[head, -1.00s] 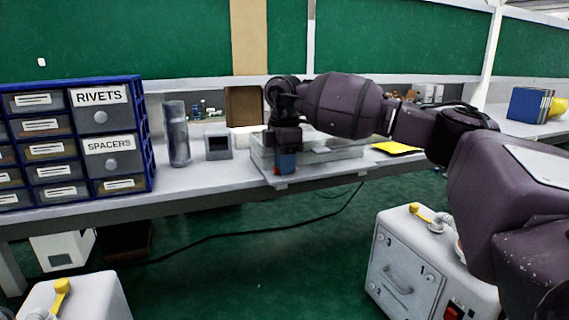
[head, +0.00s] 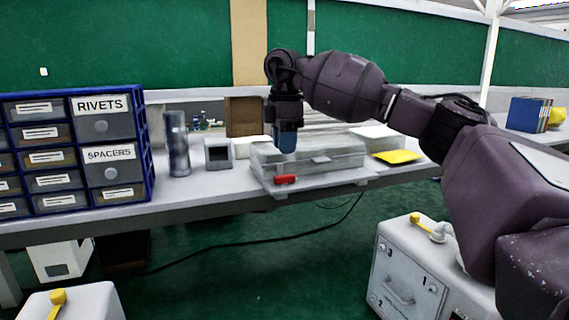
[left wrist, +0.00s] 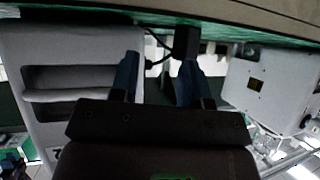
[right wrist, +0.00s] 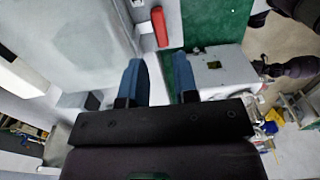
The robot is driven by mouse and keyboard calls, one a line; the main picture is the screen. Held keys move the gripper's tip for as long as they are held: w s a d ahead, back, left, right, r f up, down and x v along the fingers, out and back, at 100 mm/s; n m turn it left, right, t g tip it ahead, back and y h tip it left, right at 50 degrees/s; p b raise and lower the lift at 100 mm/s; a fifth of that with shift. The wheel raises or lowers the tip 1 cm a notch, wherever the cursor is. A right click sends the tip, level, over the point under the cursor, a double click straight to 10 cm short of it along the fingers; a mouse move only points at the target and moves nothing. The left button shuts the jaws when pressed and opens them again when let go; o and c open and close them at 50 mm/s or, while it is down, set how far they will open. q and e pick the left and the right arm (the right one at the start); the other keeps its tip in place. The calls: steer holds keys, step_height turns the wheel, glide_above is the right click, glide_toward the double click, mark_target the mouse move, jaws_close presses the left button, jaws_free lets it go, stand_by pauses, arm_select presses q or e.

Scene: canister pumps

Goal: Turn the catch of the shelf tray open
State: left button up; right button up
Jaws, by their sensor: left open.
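The shelf tray (head: 325,162) is a low clear-grey box on the bench, with a small red catch (head: 285,179) at its front left corner. The catch lies lengthwise along the front edge in the head view. In the right wrist view the catch (right wrist: 160,27) shows beyond the fingertips, apart from them. My right gripper (head: 287,142) points down above the tray's left front part. Its blue fingers (right wrist: 158,75) are apart with nothing between them. My left gripper (left wrist: 156,75) shows only in the left wrist view, open and empty.
A blue drawer cabinet (head: 150,150) stands at the left. A grey cylinder (head: 177,145) and a small grey box (head: 218,154) stand left of the tray. A yellow pad (head: 398,156) lies right. White pump canisters (head: 405,265) stand below the bench front.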

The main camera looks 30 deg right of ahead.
steer(key=shift+r, duration=1.75)
